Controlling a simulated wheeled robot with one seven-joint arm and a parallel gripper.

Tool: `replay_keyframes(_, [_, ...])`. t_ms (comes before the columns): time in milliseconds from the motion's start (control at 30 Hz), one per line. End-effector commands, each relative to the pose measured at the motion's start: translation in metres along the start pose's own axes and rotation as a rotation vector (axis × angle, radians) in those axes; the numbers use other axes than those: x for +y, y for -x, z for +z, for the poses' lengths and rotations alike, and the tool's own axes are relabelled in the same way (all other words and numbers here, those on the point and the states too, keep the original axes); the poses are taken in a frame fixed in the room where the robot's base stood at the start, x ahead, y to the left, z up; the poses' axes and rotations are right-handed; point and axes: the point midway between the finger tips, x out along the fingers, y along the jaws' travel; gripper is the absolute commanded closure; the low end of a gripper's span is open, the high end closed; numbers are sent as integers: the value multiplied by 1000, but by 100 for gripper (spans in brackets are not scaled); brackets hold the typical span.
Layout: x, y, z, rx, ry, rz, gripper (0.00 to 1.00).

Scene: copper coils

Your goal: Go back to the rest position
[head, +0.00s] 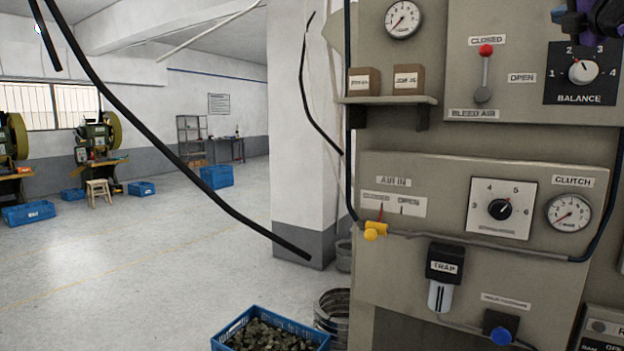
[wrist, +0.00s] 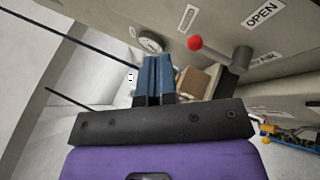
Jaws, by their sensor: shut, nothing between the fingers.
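My gripper (wrist: 154,68) shows in the wrist view, with its two blue fingers together and nothing between them. A lever with a red knob (wrist: 194,43) stands just right of and beyond the fingertips, apart from them as far as I can tell. In the head view the bleed air lever (head: 484,72) points up, its red knob near the CLOSED label.
The grey machine panel (head: 400,275) fills the right side, with a balance dial (head: 583,71), a yellow air valve (head: 375,230) and a shelf with two small boxes (head: 388,100). A blue crate of metal pieces (head: 270,333) is on the floor. Open floor (head: 150,260) lies left of the pillar (head: 298,120).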

Motion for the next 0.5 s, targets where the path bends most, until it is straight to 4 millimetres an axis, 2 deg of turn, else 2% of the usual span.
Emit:
replay_keyframes(67, [-6,20,-18,-71,-210,-75,100])
replay_keyframes(167, [-24,47,-44,-158,-484,-195,100])
replay_keyframes(267, [-47,83,-80,-240,-747,-335,100])
replay_keyframes(400, [-81,142,-140,-352,-1072,-563,100])
replay_keyframes(500, [-102,188,-182,-430,-1253,-728,100])
